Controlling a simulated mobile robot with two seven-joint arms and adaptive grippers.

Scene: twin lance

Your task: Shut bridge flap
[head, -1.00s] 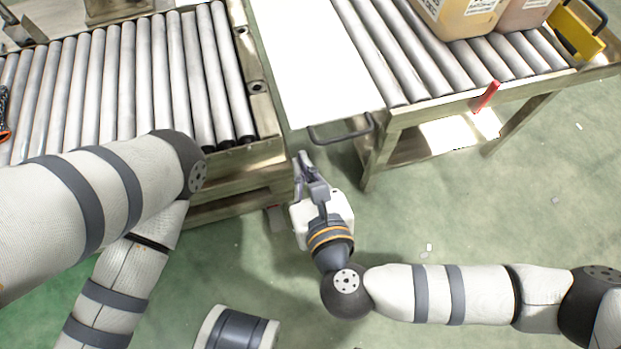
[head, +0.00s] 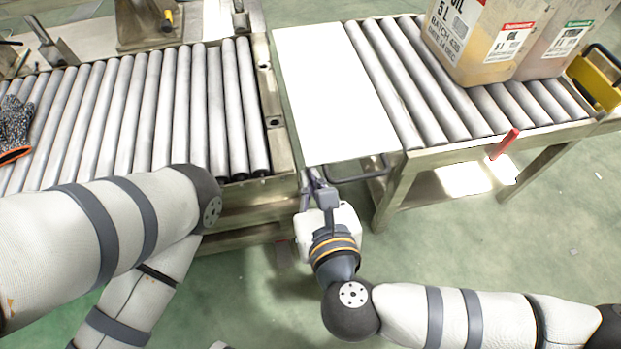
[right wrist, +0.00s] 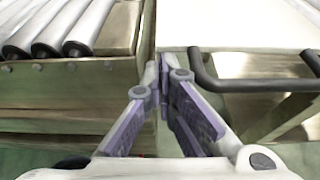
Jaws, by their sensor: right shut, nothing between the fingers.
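The bridge flap (head: 328,95) is a plain white plate beside the rollers of the right conveyor. It looks roughly level, with a narrow gap between it and the left conveyor. A dark bar handle (head: 357,172) sticks out from its front edge. My right gripper (head: 311,178) is shut and empty, just left of the handle and near the flap's front left corner. In the right wrist view, the fingers (right wrist: 164,85) point at the gap, with the handle (right wrist: 250,84) to their right and apart from them. My left arm shows, but its gripper is out of view.
The left roller conveyor (head: 272,121) carries a dark glove with an orange cuff (head: 14,130) at far left. Amber jugs (head: 478,45) stand on the right conveyor (head: 465,138). A red lever (head: 504,144) stands on its front rail. The green floor is open in front.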

